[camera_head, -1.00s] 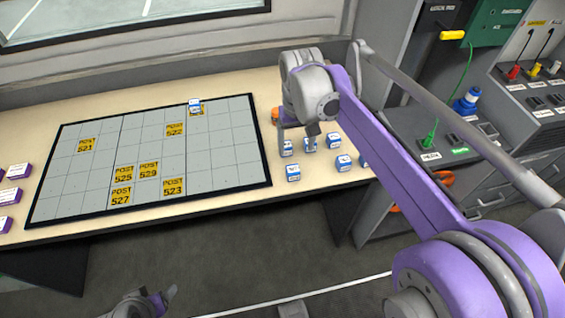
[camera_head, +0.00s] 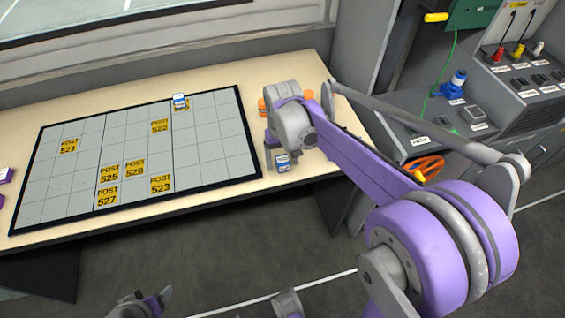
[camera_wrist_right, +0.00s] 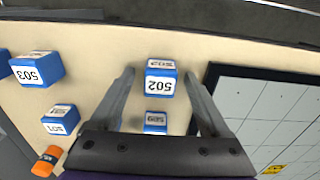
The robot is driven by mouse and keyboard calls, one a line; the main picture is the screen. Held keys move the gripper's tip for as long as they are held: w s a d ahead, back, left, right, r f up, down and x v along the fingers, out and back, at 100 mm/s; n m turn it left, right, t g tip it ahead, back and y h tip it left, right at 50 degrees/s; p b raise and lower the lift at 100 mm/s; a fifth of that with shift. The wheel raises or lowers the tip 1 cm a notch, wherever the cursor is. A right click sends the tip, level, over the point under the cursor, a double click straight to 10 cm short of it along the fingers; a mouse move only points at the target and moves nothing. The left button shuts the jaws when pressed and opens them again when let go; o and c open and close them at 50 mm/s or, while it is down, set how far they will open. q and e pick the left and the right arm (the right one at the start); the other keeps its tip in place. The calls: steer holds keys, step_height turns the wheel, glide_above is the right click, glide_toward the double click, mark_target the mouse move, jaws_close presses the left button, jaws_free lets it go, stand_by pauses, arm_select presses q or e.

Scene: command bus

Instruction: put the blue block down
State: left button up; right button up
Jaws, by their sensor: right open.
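My right gripper (camera_head: 275,155) is over the tabletop, right of the grid board. In the right wrist view the right gripper (camera_wrist_right: 160,90) is open, its fingers on either side of a blue-and-white block labelled 502 (camera_wrist_right: 160,80). Gaps show beside the block, so it is not clamped. In the head view a blue-and-white block (camera_head: 283,165) shows just below the right gripper. Another blue-and-white block (camera_head: 180,101) stands on the board's top edge area. My left gripper (camera_head: 155,304) shows only partly at the bottom, its jaws unclear.
The grey grid board (camera_head: 85,180) with yellow POST tiles fills most of the table. More blue-and-white blocks, 503 (camera_wrist_right: 38,72) and 501 (camera_wrist_right: 60,120), stand left in the wrist view, near an orange object (camera_wrist_right: 46,161). A console (camera_head: 440,125) stands at right.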

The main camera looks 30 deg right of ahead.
jaws_close()
stand_by(0.3)
steer(key=shift+r, duration=0.1)
